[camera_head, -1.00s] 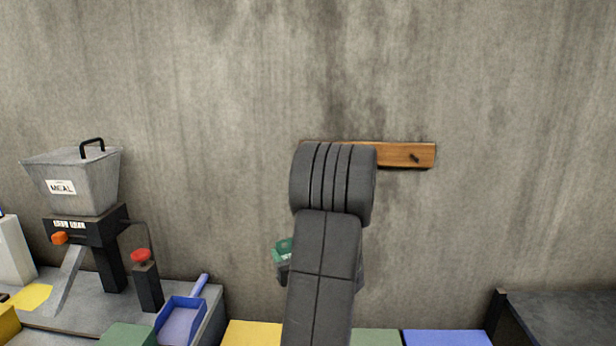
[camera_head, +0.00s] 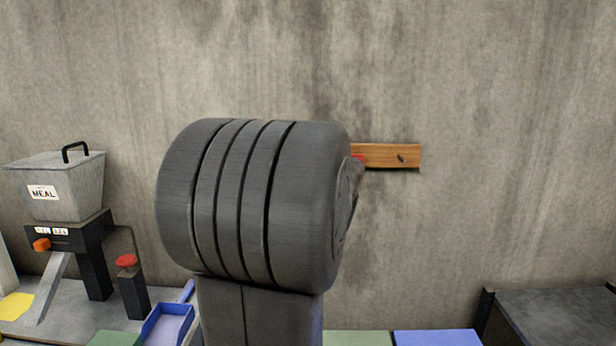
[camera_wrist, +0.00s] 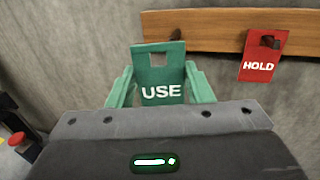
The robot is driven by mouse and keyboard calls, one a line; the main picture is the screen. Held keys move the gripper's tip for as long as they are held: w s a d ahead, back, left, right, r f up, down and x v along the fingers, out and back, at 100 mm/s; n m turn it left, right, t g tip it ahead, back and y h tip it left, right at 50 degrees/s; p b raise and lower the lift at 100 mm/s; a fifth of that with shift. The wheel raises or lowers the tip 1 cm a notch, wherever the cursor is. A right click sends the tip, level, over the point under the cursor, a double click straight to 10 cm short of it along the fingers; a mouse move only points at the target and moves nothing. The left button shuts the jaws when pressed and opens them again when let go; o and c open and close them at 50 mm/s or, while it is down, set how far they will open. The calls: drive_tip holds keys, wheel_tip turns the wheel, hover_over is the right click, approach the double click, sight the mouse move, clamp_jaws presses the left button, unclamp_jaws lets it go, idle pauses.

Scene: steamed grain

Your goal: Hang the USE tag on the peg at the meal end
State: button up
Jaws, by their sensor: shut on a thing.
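In the wrist view a green USE tag (camera_wrist: 160,78), with a square hole near its top, stands upright between the green fingers of my gripper (camera_wrist: 161,88). The gripper is shut on the tag. The tag is in front of a wooden peg board (camera_wrist: 215,32), its top overlapping the board's lower edge. A dark peg (camera_wrist: 176,34) shows just above the tag, and the tag's hole is below it. In the head view my arm hides the gripper, the tag and the left part of the board (camera_head: 385,155); the peg at its right end (camera_head: 402,157) is bare.
A red HOLD tag (camera_wrist: 260,62) hangs on another peg to the right. In the head view the MEAL hopper (camera_head: 60,185) stands at the left, with a red button (camera_head: 126,261) and a blue scoop (camera_head: 168,325) nearby. A dark-topped surface (camera_head: 555,315) is at the lower right.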

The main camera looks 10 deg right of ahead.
drive_tip(key=w+d+p, duration=0.1)
drive_tip(key=w+d, duration=0.1)
drive_tip(key=w, duration=0.7)
drive_tip(key=shift+w+f+p, duration=0.3)
drive_tip(key=shift+w+f, duration=0.1)
drive_tip(key=shift+f, duration=0.05)
idle(0.5)
idle(0.6)
drive_tip(key=o, duration=1)
